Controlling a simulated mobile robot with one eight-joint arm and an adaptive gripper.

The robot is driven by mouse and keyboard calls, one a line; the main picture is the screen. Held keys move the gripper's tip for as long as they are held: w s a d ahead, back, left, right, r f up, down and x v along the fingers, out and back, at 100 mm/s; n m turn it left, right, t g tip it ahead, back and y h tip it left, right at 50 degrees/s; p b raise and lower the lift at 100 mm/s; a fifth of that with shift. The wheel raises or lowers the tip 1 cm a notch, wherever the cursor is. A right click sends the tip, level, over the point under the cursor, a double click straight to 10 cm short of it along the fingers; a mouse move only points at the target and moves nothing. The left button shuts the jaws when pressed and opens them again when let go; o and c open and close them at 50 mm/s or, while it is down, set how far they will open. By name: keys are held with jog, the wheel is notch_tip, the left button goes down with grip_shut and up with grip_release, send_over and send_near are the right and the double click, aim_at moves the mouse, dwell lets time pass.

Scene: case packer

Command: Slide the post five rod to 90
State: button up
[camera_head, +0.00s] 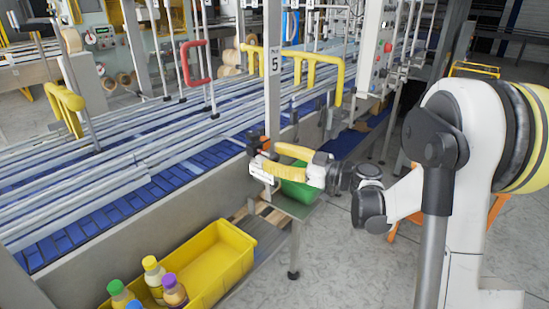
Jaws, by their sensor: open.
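Post five (275,100) is an upright grey post with a "5" plate, beside the conveyor. At its lower end is a dark clamp with an orange part (265,144). A yellow guide bar (293,152) lies just right of it. The rod itself is small and crowded by these parts; its reading cannot be made out. My arm reaches in from the right, and my gripper (272,165) is open close to the clamp and yellow bar. Whether its fingers are around the rod or touch anything cannot be told.
A yellow crate (238,237) with several bottles sits at the lower middle. The blue conveyor (95,213) and its metal rails run behind. A red handle (184,64) stands beyond. Floor at lower right is partly clear.

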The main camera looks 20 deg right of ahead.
grip_shut()
jog(key=v, duration=0.4)
jog(key=s+b+v, duration=0.1)
jog(key=v, duration=0.1)
jog(key=shift+a, duration=0.35)
jog(key=shift+f, duration=0.1)
jog(key=shift+c, duration=0.4)
grip_release()
jog(key=shift+o, duration=0.4)
jog(key=shift+s, duration=0.15)
jog(key=shift+d, duration=0.1)
